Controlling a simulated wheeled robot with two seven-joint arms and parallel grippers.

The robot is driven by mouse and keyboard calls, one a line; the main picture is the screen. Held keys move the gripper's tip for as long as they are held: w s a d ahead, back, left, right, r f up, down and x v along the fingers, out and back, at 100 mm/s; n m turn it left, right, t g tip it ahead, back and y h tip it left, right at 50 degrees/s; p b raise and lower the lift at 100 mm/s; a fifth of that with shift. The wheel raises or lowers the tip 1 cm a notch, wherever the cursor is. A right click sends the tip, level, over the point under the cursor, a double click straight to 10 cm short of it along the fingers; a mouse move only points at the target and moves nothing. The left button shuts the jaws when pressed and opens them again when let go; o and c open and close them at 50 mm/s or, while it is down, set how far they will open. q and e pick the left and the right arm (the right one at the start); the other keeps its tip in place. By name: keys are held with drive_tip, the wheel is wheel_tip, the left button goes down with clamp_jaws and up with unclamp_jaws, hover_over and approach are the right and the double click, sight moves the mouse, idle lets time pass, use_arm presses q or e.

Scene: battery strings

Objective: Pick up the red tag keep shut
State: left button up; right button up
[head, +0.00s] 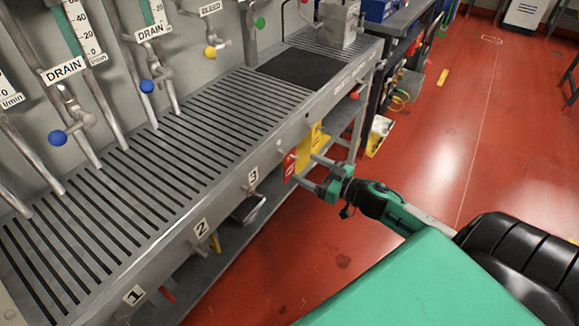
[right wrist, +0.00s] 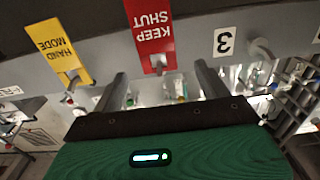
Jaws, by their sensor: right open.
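The red tag (right wrist: 148,35) with white "KEEP SHUT" lettering hangs upside down in the right wrist view, at the front of the grey bench. In the head view the red tag (head: 289,167) hangs on the bench front, left of the yellow tag. My right gripper (head: 310,170) reaches toward the bench front from the right, its fingers close to the tags. In the right wrist view the right gripper (right wrist: 160,90) is open, one finger on each side of the red tag's lower end in the picture. I cannot tell whether they touch it. My left gripper is not in view.
A yellow "HAND MODE" tag (right wrist: 60,50) hangs beside the red one. The slatted grey bench (head: 150,190) carries number labels such as the "3" label (head: 253,176), with handles near them. Red floor (head: 450,130) lies open to the right.

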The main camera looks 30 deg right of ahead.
sight(294, 161)
drive_tip(key=shift+x, duration=2.8)
drive_tip(key=shift+d+f, duration=0.1)
drive_tip(key=c, duration=1)
drive_tip(key=shift+c, duration=0.2)
